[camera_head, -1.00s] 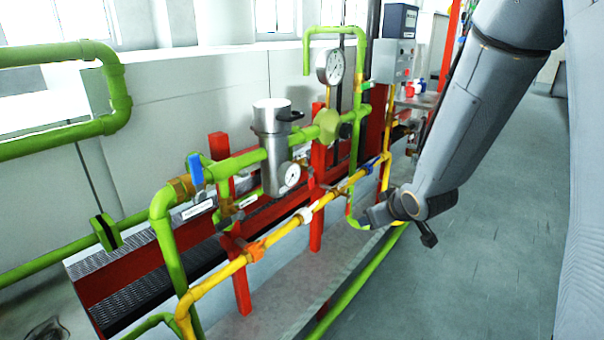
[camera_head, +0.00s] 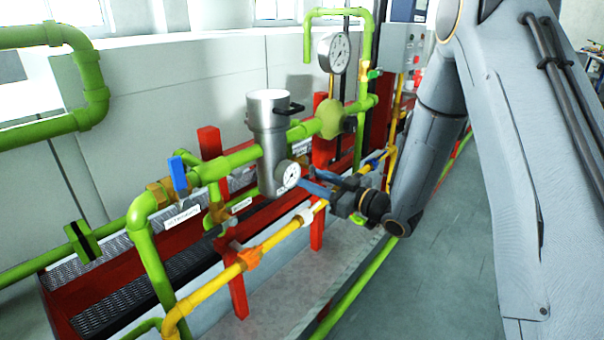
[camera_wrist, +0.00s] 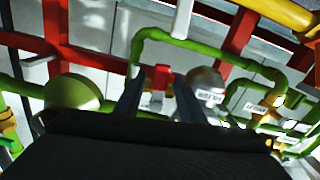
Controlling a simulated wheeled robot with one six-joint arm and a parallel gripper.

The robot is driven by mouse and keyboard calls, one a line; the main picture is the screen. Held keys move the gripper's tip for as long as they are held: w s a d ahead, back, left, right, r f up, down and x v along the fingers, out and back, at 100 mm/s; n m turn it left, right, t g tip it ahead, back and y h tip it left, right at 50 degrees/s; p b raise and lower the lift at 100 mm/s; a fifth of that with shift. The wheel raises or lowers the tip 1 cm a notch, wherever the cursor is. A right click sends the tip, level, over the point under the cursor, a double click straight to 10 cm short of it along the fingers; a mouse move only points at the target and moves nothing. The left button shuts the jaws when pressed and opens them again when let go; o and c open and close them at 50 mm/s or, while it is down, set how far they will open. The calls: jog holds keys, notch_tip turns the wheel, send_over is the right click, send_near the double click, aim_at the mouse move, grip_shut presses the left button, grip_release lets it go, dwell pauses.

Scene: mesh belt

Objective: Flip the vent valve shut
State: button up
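The pipe rack carries several valves, and I cannot tell by a readable label which one is the vent valve. A blue lever (camera_head: 178,173) stands upright on the green pipe at left, above a white label (camera_head: 182,217) too small to read.
A silver canister (camera_head: 270,140) and green round body (camera_head: 332,118) stand behind my gripper. Red posts (camera_head: 317,228) flank the gripper. The floor (camera_head: 420,285) at right is clear.

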aim_at(312, 180)
jog(key=shift+x, duration=2.05)
jog(key=shift+c, duration=0.4)
grip_shut()
jog(key=shift+s+a+m+p, duration=0.2)
jog(key=shift+m+p, duration=0.3)
jog(key=shift+m, duration=0.4)
jog(key=shift+o, duration=0.4)
grip_release()
jog(key=b+v, duration=0.1)
jog(key=v, duration=0.6)
jog(key=shift+s+d, duration=0.15)
jog(key=shift+d, duration=0.15)
jog(key=shift+s, duration=0.1)
